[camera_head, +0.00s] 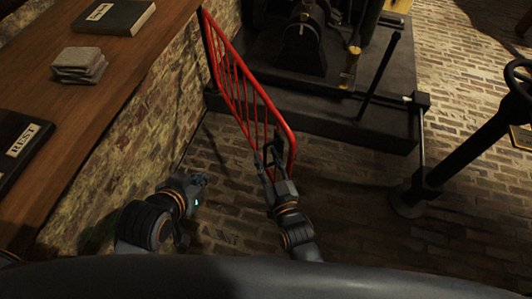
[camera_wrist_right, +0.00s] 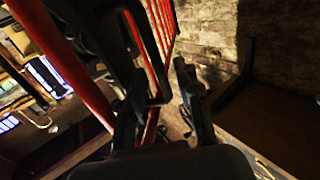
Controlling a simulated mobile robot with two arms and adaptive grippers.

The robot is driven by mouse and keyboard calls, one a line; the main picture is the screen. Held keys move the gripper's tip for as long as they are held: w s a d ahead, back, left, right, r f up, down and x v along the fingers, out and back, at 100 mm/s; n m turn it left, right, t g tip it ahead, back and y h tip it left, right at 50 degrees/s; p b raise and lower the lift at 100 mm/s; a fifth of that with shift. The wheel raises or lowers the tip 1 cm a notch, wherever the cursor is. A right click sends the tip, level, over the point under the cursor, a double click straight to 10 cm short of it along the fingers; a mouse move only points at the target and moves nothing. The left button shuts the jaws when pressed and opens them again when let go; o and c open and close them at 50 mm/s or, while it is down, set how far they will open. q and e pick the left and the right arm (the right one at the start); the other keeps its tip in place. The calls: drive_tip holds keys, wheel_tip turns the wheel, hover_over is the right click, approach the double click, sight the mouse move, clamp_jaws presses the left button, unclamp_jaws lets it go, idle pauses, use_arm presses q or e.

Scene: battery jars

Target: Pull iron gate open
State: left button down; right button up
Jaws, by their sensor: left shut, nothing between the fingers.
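The red iron gate (camera_head: 240,85) is a barred railing that runs from the brick wall towards me, between the wall and the black machine. A dark handle or latch piece (camera_head: 279,143) is at its near end. My right gripper (camera_head: 265,161) is at this near end, close to the handle. In the right wrist view the fingers (camera_wrist_right: 158,88) are apart, with the dark handle (camera_wrist_right: 158,97) and red gate bars (camera_wrist_right: 165,30) in front of and between them; contact cannot be told. My left gripper (camera_head: 203,179) is shut and empty, low beside the wall, apart from the gate.
A wooden counter (camera_head: 110,60) along the left holds books and a folded cloth (camera_head: 79,65). The black machine on its plinth (camera_head: 340,120) stands behind the gate. A black post with a wheel (camera_head: 440,160) is at the right. Brick floor (camera_head: 350,200) is clear between.

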drive_tip(key=v, duration=1)
drive_tip(key=shift+s, duration=0.15)
drive_tip(key=shift+f, duration=0.1)
drive_tip(key=shift+c, duration=0.4)
